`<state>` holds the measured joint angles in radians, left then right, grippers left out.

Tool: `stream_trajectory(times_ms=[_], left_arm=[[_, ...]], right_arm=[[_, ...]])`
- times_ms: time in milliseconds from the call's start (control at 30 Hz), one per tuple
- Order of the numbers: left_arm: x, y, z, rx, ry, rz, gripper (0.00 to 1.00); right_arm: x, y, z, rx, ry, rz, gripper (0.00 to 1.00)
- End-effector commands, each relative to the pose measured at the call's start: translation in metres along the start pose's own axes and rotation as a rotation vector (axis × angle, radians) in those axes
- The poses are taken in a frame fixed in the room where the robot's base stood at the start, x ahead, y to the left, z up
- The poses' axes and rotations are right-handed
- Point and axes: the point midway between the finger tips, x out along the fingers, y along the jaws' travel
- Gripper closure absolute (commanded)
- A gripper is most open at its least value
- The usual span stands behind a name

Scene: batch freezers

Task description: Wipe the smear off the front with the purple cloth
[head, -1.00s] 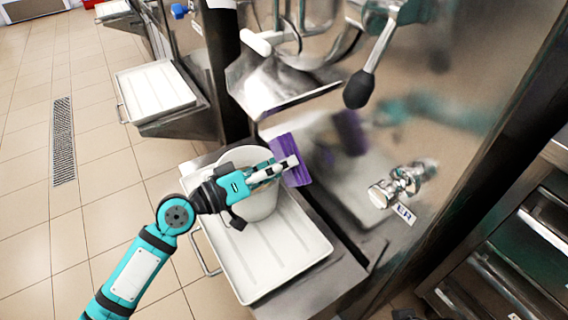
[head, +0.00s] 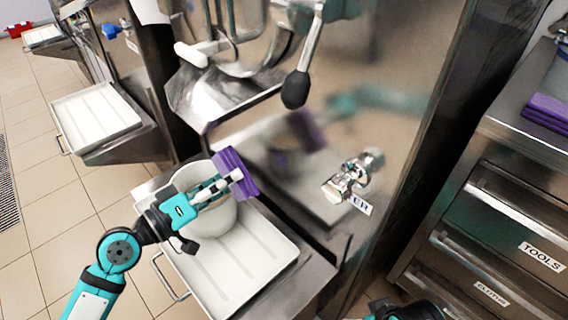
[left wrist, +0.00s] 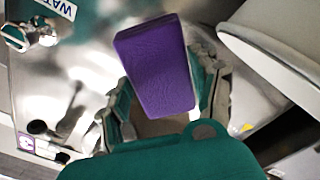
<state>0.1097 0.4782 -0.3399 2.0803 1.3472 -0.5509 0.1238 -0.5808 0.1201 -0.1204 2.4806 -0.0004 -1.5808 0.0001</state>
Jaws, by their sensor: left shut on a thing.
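My left gripper (head: 226,184) is shut on the purple cloth (head: 240,172), a folded pad. It holds the cloth above the white bucket (head: 215,215), short of the shiny steel front (head: 400,130). In the left wrist view, the cloth (left wrist: 158,75) sits between the two fingers, with the steel front behind it. The front mirrors the cloth, the bucket and the teal arm as blurred patches. I cannot make out the smear among these reflections.
The bucket stands on a white tray (head: 235,270) on a ledge. A tap (head: 352,178) and a black-knobbed lever (head: 296,88) stick out from the front. A steel chute (head: 215,95) is above the bucket. Folded purple cloths (head: 548,112) lie on a drawer cabinet (head: 500,200) at right.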

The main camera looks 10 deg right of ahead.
Motion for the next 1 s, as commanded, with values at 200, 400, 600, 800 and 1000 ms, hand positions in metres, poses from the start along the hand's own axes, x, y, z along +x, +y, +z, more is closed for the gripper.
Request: stream_trajectory(times_ms=[200, 400, 600, 800, 1000], left_arm=[[0.001, 0.0, 0.0, 0.0, 0.001, 0.001, 0.63], [0.011, -0.001, 0.001, -0.001, 0.001, 0.002, 0.63], [0.032, -0.006, 0.005, -0.001, 0.001, 0.002, 0.63], [0.052, -0.01, 0.009, -0.001, 0.002, 0.001, 0.63], [0.064, -0.012, 0.011, -0.001, 0.001, 0.001, 0.63]], right_arm=[[0.0, 0.0, 0.0, 0.0, 0.0, 0.0, 0.34], [0.0, 0.0, 0.0, 0.0, 0.0, 0.0, 0.34], [0.001, 0.0, 0.0, 0.0, 0.0, 0.0, 0.34], [0.002, 0.0, 0.001, 0.0, 0.0, 0.0, 0.34], [0.003, 0.0, 0.001, 0.0, 0.0, 0.0, 0.34]])
